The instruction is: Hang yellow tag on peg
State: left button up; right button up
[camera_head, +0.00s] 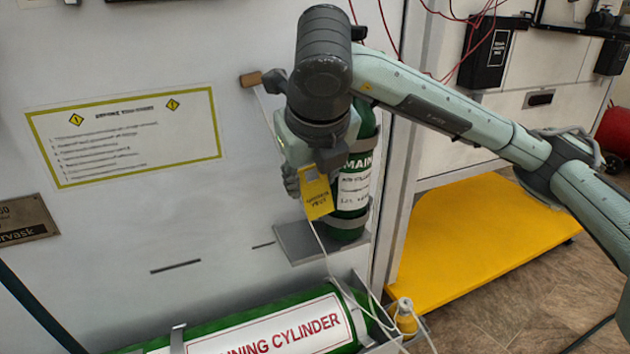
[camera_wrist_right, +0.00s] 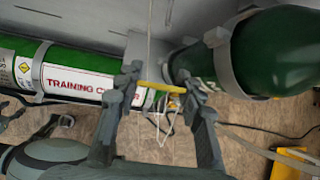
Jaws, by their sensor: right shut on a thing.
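The yellow tag (camera_head: 318,198) hangs at my right gripper (camera_head: 301,178), in front of the upright green MAIN cylinder (camera_head: 354,190). In the right wrist view the tag (camera_wrist_right: 161,87) shows edge-on between the two fingers of my right gripper (camera_wrist_right: 160,80), which is shut on it. A short brown peg (camera_head: 251,79) sticks out of the white panel, up and left of the gripper. A thin pale cord runs from near the peg down behind the gripper. Grey parts at the lower left of the wrist view may be my left gripper (camera_wrist_right: 38,130); its state is unclear.
A grey shelf (camera_head: 296,243) juts out under the upright cylinder. Thin cords hang below the tag. A framed notice (camera_head: 125,137) is left of the peg.

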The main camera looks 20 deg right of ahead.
pick_arm(q)
jog(key=shift+s+f+p, duration=0.7)
jog(key=shift+s+f, duration=0.05)
jog(key=shift+f, duration=1.35)
notch_tip(320, 180, up, 7)
jog(key=w+b, duration=0.2)
jog(key=w, duration=0.1)
pick_arm(e)
jog(key=w+f, duration=0.1)
jog(key=w, duration=0.7)
jog(key=shift+w+a+f, duration=0.15)
jog(key=shift+f, duration=0.15)
